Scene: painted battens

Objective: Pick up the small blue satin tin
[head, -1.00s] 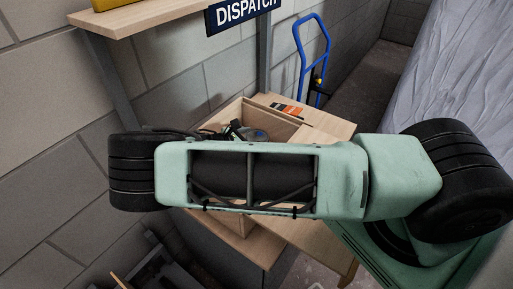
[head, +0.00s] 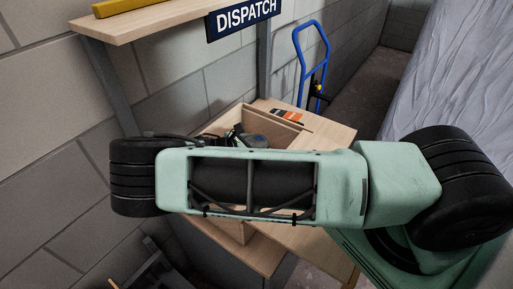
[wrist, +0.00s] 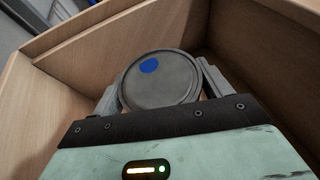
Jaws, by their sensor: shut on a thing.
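In the wrist view, a round tin (wrist: 165,85) with a grey, rimmed lid and a blue spot on it lies between the two grey fingers of my gripper (wrist: 160,88). The fingers are shut on its sides. Only its top shows clearly; its side colour is hidden. It is within the wooden walls of an open box (wrist: 75,45); I cannot tell whether it touches the floor of the box. In the head view, my arm covers much of the box (head: 285,128), and the gripper end shows only partly inside it.
The box stands on a wooden bench (head: 325,140) by a block wall. A shelf (head: 165,17) holds a yellow object (head: 122,6), with a DISPATCH sign (head: 243,18) beside it. A blue hand truck (head: 312,65) stands behind. Dark items lie low at left.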

